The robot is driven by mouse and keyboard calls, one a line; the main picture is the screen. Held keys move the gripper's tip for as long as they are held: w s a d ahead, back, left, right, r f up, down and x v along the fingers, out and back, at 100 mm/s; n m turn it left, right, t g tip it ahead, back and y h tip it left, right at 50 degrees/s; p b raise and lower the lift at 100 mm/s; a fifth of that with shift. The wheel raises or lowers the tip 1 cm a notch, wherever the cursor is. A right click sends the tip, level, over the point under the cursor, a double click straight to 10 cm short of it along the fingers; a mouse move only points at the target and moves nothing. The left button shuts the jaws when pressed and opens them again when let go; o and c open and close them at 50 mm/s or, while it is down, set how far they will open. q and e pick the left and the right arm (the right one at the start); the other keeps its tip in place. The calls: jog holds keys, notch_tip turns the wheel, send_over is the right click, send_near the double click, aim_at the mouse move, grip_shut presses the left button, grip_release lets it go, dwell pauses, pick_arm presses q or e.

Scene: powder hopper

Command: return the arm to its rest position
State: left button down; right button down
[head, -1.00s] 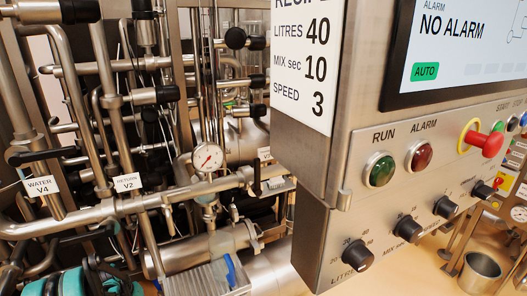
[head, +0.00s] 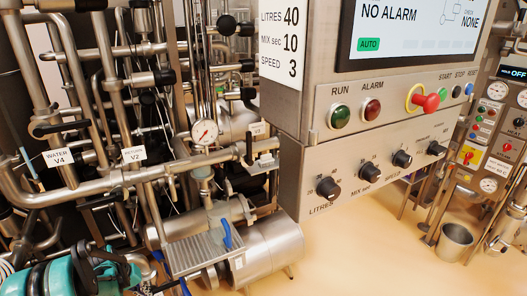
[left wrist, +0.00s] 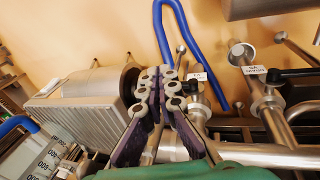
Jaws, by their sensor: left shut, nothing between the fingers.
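My left gripper (left wrist: 160,88) shows in the left wrist view with its two jointed fingers closed together and nothing between them. It points toward a blue hose (left wrist: 168,30) and a grey ribbed motor housing (left wrist: 85,112) lies to its left. Whether the fingers touch any pipe behind them cannot be told. In the head view, a teal part of my arm shows at the lower left, in front of the pipework; the fingertips are not distinguishable there. My right gripper is in neither view.
Steel pipes with valves V4 (head: 58,158) and V2 (head: 133,154) and a gauge (head: 204,132) crowd the left. A control cabinet (head: 300,150) juts out centrally. A steel bucket (head: 455,238) stands at right. The tan floor (head: 370,260) between looks clear.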

pick_arm(q)
jog(key=s+d+r+m+t+y, duration=0.1)
jog(key=s+d+r, duration=0.2)
jog(key=d+r, duration=0.5)
jog(key=s+d+r+m+t+y, duration=0.1)
jog(key=s+d+r, duration=0.2)
jog(key=d+r, duration=0.5)
jog(key=s+d+r+m+t, duration=0.1)
jog(key=s+d+r, duration=0.1)
jog(key=s, duration=0.4)
jog(key=s+d+r+m+t, duration=0.2)
jog(key=s+d+r, duration=0.1)
jog(key=s+d, duration=0.2)
jog(key=shift+s+d, duration=0.15)
jog(key=shift+s, duration=0.85)
jog(key=shift+r, duration=0.1)
